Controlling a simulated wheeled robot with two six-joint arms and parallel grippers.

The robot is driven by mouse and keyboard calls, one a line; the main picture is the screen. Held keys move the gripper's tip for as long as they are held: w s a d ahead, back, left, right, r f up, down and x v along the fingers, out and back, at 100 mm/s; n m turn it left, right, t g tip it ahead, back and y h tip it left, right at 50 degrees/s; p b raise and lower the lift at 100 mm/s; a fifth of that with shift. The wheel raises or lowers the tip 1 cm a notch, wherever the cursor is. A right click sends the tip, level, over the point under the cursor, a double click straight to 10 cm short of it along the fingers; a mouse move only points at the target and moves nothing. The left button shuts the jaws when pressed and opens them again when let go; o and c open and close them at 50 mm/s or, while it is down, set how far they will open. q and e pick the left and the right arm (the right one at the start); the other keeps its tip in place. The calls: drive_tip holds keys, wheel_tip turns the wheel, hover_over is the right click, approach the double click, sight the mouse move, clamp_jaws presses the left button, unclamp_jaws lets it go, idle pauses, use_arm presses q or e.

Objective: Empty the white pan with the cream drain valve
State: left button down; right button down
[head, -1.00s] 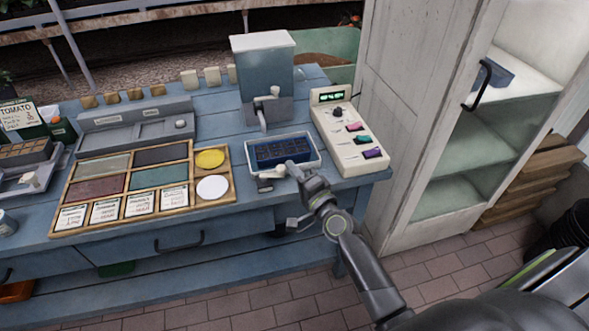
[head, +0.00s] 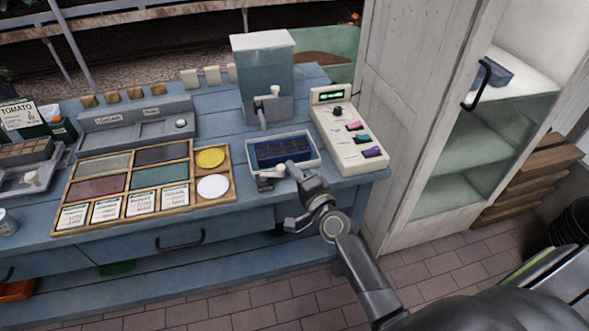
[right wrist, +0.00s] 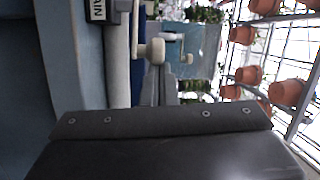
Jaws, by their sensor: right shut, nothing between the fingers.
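The white pan (head: 315,160) sits near the front right of the blue bench and holds a dark blue celled tray (head: 283,151). The cream drain valve (head: 268,175) is on the pan's front side. In the right wrist view the valve's cream handle (right wrist: 154,50) shows just beyond my fingertips, beside a partly cut-off drain label (right wrist: 96,10). My right gripper (head: 291,168) is shut and empty at the valve's right end; I cannot tell whether it touches the handle. The water level in the pan is too small to tell. My left gripper is not in view.
A lidded water tank (head: 263,75) with a cream tap (head: 267,100) stands behind the pan. A cream control box (head: 345,140) with coloured switches stands close on the right. A wooden sorting tray (head: 140,185) lies left. A white cabinet (head: 410,110) stands beyond the bench.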

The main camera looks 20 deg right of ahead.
drive_tip(key=shift+s+a+m+h+p, duration=0.3)
drive_tip(key=shift+m+h+p, duration=0.2)
drive_tip(key=shift+h+p, duration=0.3)
drive_tip(key=shift+s+a+m+h+p, duration=0.25)
drive_tip(key=shift+m+h+p, duration=0.25)
drive_tip(key=shift+h+p, duration=0.3)
idle(2.1)
